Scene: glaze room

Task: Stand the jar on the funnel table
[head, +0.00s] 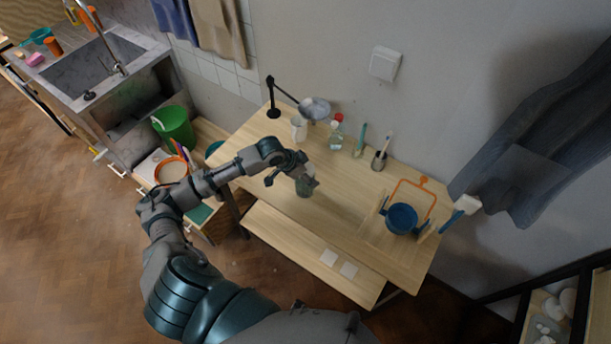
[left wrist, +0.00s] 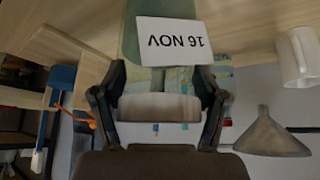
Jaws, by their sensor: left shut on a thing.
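The jar (head: 304,189) is greenish glass and shows below my left gripper (head: 307,178), over the front half of the pale wooden funnel table (head: 347,208). In the left wrist view my left gripper (left wrist: 158,108) is shut on the jar's pale lid (left wrist: 158,106). The jar's label (left wrist: 170,41) reads "16 NOV" and appears upside down there. I cannot tell whether the jar's base touches the tabletop. A grey funnel (head: 315,108) hangs on a black stand (head: 273,100) at the table's back left; it also shows in the left wrist view (left wrist: 268,136). My right gripper is out of view.
A blue pot (head: 401,218) with an orange frame stands at the right. The middle tabletop is clear.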

